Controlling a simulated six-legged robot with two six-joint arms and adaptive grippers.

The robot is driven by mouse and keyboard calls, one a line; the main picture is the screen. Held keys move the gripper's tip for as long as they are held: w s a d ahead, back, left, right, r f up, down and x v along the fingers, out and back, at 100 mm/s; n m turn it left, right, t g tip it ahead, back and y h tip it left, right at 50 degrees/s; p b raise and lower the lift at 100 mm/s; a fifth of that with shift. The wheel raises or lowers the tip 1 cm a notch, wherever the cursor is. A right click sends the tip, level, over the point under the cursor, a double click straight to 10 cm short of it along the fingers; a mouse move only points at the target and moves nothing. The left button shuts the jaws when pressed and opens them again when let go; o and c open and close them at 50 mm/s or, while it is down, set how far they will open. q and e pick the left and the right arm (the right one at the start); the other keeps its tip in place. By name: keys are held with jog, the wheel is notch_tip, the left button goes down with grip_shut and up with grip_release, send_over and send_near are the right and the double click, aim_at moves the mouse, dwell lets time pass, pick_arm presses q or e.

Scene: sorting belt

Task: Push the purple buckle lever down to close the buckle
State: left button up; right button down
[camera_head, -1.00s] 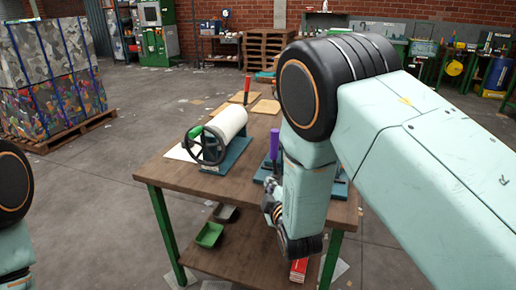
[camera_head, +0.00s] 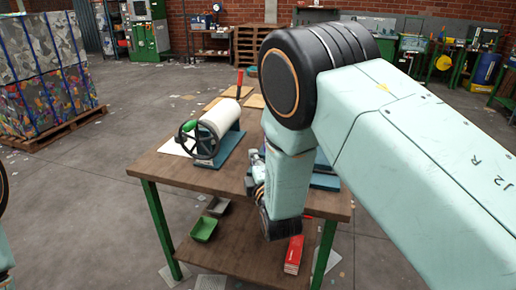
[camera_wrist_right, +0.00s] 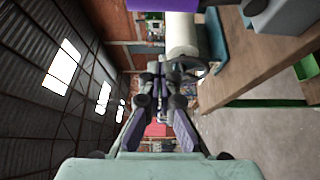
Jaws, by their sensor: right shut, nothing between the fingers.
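The purple buckle lever (camera_wrist_right: 150,4) shows only as a cut-off strip at the top edge of the right wrist view, with pale metal parts (camera_wrist_right: 284,14) to its right. In the head view my right arm hides the lever. Part of the buckle's blue-teal base (camera_head: 325,172) shows behind my arm, on the table. My right gripper (camera_head: 254,172) is over the near part of the table, partly hidden by its own wrist. In the wrist view its fingers (camera_wrist_right: 158,68) are together and empty, apart from the lever. My left gripper is out of view.
The wooden table (camera_head: 165,165) also holds a roller with a white drum (camera_head: 220,118) and a black handwheel. On the lower shelf are a green tray (camera_head: 204,230) and a red box (camera_head: 293,254). Floor is open left of the table.

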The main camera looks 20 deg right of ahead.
jog(key=w+d, duration=0.4)
jog(key=w, duration=0.4)
jog(key=shift+d, duration=0.15)
dwell(0.4)
jog(key=shift+w+f, duration=0.15)
jog(key=shift+w, duration=0.05)
